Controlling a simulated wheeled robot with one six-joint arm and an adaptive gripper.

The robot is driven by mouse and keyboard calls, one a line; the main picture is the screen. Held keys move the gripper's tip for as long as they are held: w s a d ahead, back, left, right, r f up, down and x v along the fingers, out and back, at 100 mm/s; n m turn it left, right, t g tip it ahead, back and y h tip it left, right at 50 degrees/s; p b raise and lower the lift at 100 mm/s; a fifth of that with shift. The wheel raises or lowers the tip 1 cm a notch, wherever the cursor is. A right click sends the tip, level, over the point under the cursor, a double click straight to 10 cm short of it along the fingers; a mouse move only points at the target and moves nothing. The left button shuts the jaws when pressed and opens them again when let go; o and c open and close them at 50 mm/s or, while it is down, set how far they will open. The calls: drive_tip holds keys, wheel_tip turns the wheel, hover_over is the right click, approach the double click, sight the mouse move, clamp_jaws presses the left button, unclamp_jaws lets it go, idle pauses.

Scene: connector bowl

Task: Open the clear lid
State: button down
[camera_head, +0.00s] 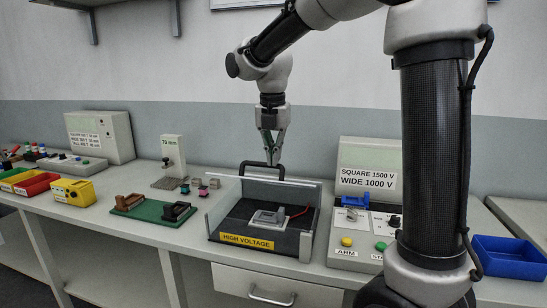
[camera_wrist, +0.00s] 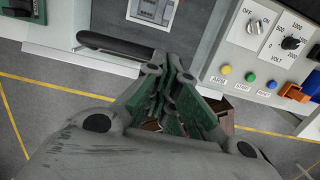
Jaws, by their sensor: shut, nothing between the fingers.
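The high-voltage box (camera_head: 246,241) stands on the bench with a grey fixture and a red wire inside. Its clear lid is hard to tell from the see-through panes; I cannot judge its angle. A black arched handle (camera_head: 262,165) shows above the far pane's top edge. It also shows as a dark bar in the wrist view (camera_wrist: 115,45). My gripper (camera_head: 272,161) points down, its fingertips overlapping the handle in the head view. In the wrist view my gripper (camera_wrist: 172,85) is shut and empty, right of and below the handle. Contact is unclear.
A control panel (camera_head: 365,222) with buttons and knobs stands right of the box, with a blue bin (camera_head: 508,256) farther right. A green board (camera_head: 150,212) with brown and black holders lies left. A drawer (camera_head: 262,284) is below the bench top.

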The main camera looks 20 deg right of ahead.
drive_tip(key=shift+w+d+r+g+y, duration=0.15)
drive_tip(key=shift+w+d+r+g, duration=0.1)
drive_tip(key=shift+w+r, duration=0.15)
drive_tip(key=shift+w+d+r+g+y, duration=0.15)
drive_tip(key=shift+w+d+r, duration=0.1)
drive_tip(key=shift+r, duration=0.25)
drive_tip(key=shift+w+d+r, duration=0.2)
drive_tip(key=shift+w+r, duration=0.15)
drive_tip(key=shift+r, duration=0.15)
idle(0.7)
